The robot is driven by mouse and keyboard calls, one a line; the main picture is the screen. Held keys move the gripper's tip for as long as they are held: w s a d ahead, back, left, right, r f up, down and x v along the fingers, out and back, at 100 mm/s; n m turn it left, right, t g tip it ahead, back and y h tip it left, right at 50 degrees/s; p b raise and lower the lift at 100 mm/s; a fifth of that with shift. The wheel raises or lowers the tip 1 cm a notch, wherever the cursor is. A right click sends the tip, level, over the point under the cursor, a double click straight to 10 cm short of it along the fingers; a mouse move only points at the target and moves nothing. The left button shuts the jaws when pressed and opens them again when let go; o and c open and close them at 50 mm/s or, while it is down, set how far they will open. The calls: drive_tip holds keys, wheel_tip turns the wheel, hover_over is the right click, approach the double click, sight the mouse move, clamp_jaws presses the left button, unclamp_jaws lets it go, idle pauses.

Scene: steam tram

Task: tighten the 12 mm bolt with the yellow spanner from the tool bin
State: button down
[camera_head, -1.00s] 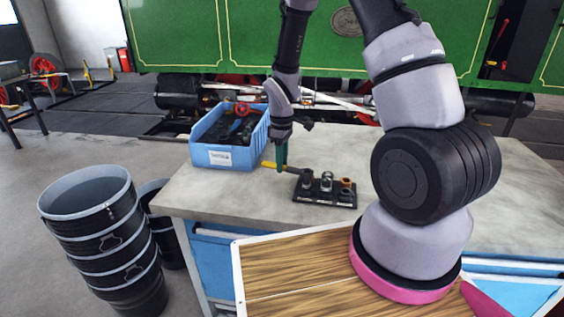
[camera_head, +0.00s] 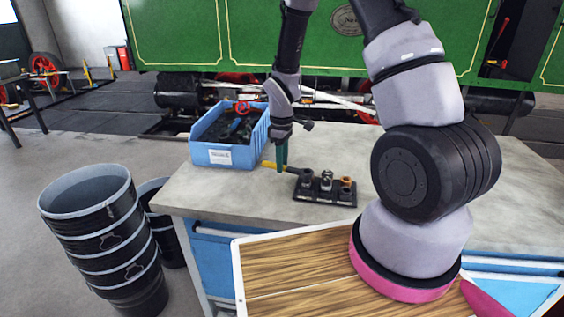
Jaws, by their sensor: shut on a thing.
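My gripper (camera_head: 282,160) is shut on the yellow spanner (camera_head: 269,165), just above the workbench. The spanner's yellow end sticks out to the left of the fingers, and its dark end points right toward the bolt block. The black bolt block (camera_head: 325,195) lies on the bench with a dark bolt at left, a silver bolt (camera_head: 327,180) in the middle and a copper-coloured one (camera_head: 346,184) at right. The spanner's dark end is at the left bolt (camera_head: 306,178); I cannot tell whether it is seated on it. Bolt sizes are not readable.
The blue tool bin (camera_head: 227,155) stands on the workbench (camera_head: 215,195) behind and left of my gripper, holding dark tools and a red-handled item. Stacked black buckets (camera_head: 95,235) stand on the floor at left. The green tram (camera_head: 240,40) is behind the bench.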

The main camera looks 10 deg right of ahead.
drive_tip(key=shift+f, duration=0.85)
idle(0.3)
drive_tip(key=w+d+m, duration=0.1)
drive_tip(key=m, duration=0.1)
drive_tip(key=shift+d+m, duration=0.2)
drive_tip(key=shift+m, duration=0.1)
drive_tip(key=shift+s+a+n, duration=0.2)
drive_tip(key=shift+a+n, duration=0.15)
drive_tip(key=shift+n, duration=0.25)
drive_tip(key=shift+w, duration=0.1)
idle(0.6)
drive_tip(key=shift+r, duration=1.45)
idle(2.1)
drive_tip(key=shift+r, duration=1.35)
